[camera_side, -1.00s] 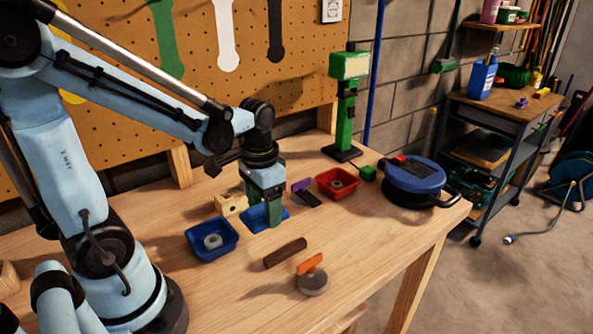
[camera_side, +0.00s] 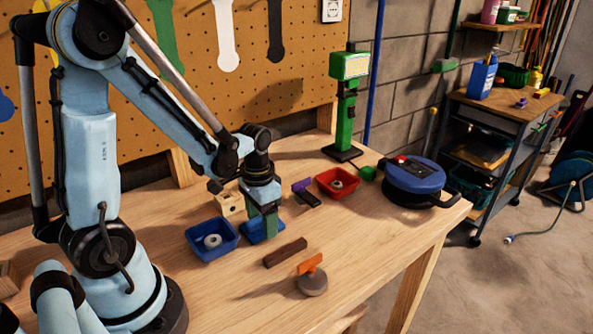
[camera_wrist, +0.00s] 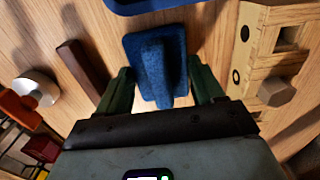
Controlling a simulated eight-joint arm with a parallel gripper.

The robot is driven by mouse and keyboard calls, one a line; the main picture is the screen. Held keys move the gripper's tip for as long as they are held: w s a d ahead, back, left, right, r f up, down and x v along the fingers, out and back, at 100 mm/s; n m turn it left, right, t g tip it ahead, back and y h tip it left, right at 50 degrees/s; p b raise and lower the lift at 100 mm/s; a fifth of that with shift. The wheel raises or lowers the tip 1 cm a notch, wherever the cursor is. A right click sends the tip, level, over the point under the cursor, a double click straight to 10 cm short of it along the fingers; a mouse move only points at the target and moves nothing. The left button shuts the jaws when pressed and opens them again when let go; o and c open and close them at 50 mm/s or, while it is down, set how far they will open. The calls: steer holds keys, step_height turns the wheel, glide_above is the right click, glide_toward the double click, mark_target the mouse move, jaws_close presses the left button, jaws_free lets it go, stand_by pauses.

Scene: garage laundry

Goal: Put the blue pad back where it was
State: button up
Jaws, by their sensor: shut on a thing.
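The blue pad (camera_side: 251,232) is a flat blue piece with a raised ridge on top, seen clearly in the wrist view (camera_wrist: 146,55). My gripper (camera_side: 264,228) points down over it with its green fingers on either side of the pad's ridge. It is shut on the blue pad; the wrist view also shows the gripper (camera_wrist: 160,90). In the side view the pad is just right of the blue tray (camera_side: 197,245), low over the bench. I cannot tell whether it touches the wood. The fingers hide part of the pad.
A wooden block with holes (camera_side: 228,204) stands behind the blue tray. A dark brown bar (camera_side: 286,252) and an orange-handled grey disc (camera_side: 313,284) lie in front. A purple-and-black piece (camera_side: 306,194) and a red tray (camera_side: 324,190) are to the right. The front right bench is clear.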

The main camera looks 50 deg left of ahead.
steer(key=shift+f, duration=0.1)
steer(key=o, duration=1)
step_height(320, 180, up, 12)
steer(key=shift+d+r+t, duration=0.2)
steer(key=shift+d+t, duration=1)
steer(key=shift+d, duration=0.15)
steer(key=shift+d+r+t, duration=0.2)
steer(key=shift+d+t, duration=1)
steer(key=shift+d, duration=0.15)
steer(key=shift+d+r+t, duration=0.2)
steer(key=shift+d+t, duration=1)
steer(key=shift+d, duration=0.15)
